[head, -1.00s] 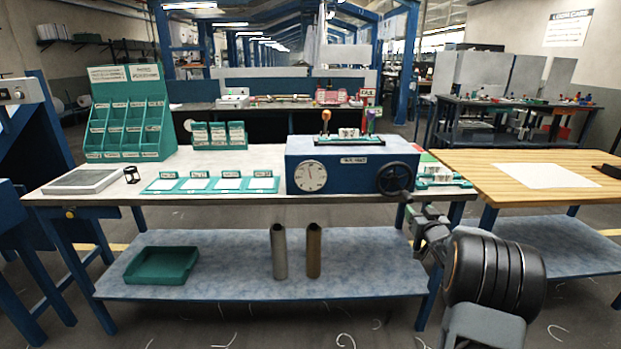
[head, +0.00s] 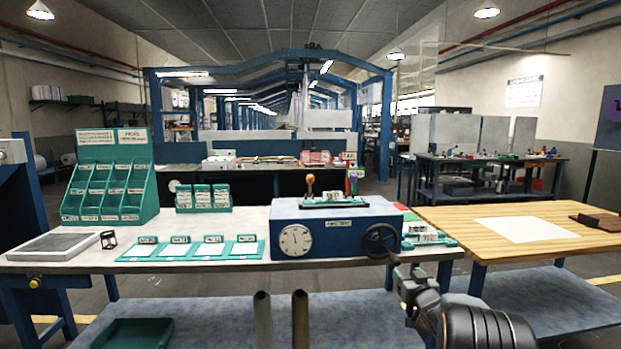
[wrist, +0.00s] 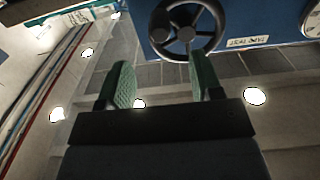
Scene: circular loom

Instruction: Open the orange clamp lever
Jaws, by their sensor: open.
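My gripper (head: 396,262) is low in front of the box's right end, near the handwheel and well away from the orange lever. In the wrist view my gripper (wrist: 160,85) is open and empty, its green pads apart. The handwheel also shows there (wrist: 187,25); the orange lever does not.
A green bin rack (head: 110,180), small green card boxes (head: 204,198) and a row of green card trays (head: 190,248) stand on the bench left of the box. A wooden table (head: 470,215) with a white sheet adjoins on the right. Two tubes (head: 300,320) stand below the bench.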

